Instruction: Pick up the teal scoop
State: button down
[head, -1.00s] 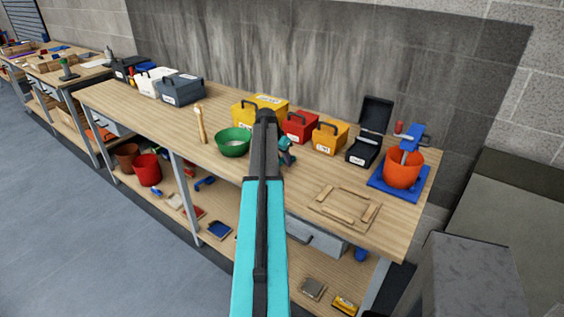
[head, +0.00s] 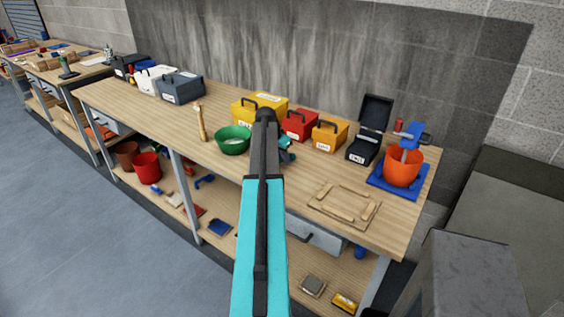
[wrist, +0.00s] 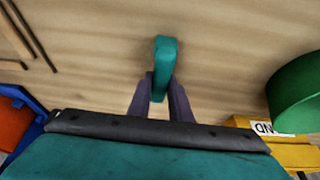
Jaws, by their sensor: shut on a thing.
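The teal scoop (wrist: 164,56) shows in the wrist view as a teal, rounded bar between the two dark fingers of my gripper (wrist: 161,92), which is shut on it. In the head view only a small teal part of the scoop (head: 287,151) shows to the right of my arm. My arm hides most of the gripper and the rest of the scoop there. I cannot tell whether the scoop touches the bench.
A green bowl (head: 233,140) stands just left of my arm. Yellow, red (head: 299,124) and orange (head: 330,135) boxes line the bench behind. A wooden frame (head: 345,202) lies to the right, with an orange bucket (head: 403,168) on a blue base beyond.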

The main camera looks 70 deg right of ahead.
jog(key=shift+r, duration=0.1)
jog(key=shift+r+b, duration=1.1)
jog(key=shift+r, duration=0.55)
jog(key=s+a+r+b, duration=0.1)
jog(key=s+a+b, duration=0.3)
jog(key=a, duration=1)
jog(key=s, duration=0.3)
jog(key=shift+s+r, duration=0.15)
jog(key=shift+r, duration=0.1)
jog(key=shift+a, duration=0.1)
